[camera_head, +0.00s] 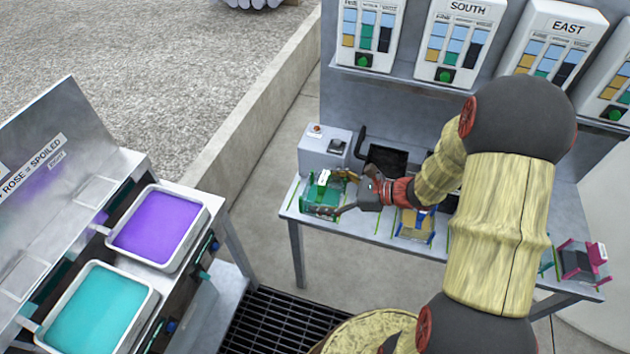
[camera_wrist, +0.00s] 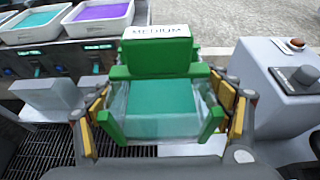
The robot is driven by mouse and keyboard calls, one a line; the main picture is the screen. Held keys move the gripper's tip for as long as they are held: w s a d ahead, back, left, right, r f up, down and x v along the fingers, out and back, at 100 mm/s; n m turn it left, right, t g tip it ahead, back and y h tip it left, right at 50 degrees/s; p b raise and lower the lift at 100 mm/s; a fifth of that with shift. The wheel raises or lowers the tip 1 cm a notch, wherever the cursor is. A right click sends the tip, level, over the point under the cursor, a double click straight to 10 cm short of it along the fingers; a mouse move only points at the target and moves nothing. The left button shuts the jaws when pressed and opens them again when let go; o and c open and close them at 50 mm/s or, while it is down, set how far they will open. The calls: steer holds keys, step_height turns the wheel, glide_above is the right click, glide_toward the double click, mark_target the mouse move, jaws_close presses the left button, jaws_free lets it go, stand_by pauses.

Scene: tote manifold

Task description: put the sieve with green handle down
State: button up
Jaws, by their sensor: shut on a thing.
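The sieve with green handle (camera_head: 322,196) is at the left end of the grey bench in the head view. It has a green frame, clear sides, a teal panel and a white label reading MEDIUM. In the wrist view the sieve (camera_wrist: 160,62) fills the middle, between the yellow-edged fingers. My gripper (camera_head: 338,194) is shut on it from both sides; it also shows in the wrist view (camera_wrist: 164,115). The sieve looks roughly level. I cannot tell whether its underside touches the bench top.
A grey control box (camera_head: 325,147) stands close behind the sieve. A blue-and-yellow sieve (camera_head: 414,226) and a magenta one (camera_head: 582,262) sit further right on the bench (camera_head: 385,240). Trays of purple (camera_head: 206,228) and teal (camera_head: 151,298) stand left. A floor grate (camera_head: 275,325) lies between.

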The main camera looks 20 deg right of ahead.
steer(key=s, duration=0.1)
steer(key=s+r, duration=0.1)
steer(key=s+p, duration=0.1)
steer(key=s, duration=0.1)
steer(key=shift+d+r, duration=0.15)
steer(key=shift+r, duration=0.25)
steer(key=w+m+t+h, duration=0.1)
steer(key=w, duration=0.2)
steer(key=w+r+m+t, duration=0.1)
steer(key=w, duration=0.2)
steer(key=w+r+m+t+h, duration=0.1)
steer(key=w, duration=0.2)
steer(key=shift+w+r+h, duration=0.25)
steer(key=shift+w+h, duration=0.05)
steer(key=shift+w, duration=0.1)
steer(key=w+a+r+m+t+h, duration=0.1)
steer(key=w+r+m+t+h, duration=0.1)
steer(key=w, duration=0.4)
steer(key=shift+w+r+m+h, duration=0.4)
steer(key=shift+r+m+h, duration=0.4)
steer(key=shift+m+h, duration=0.35)
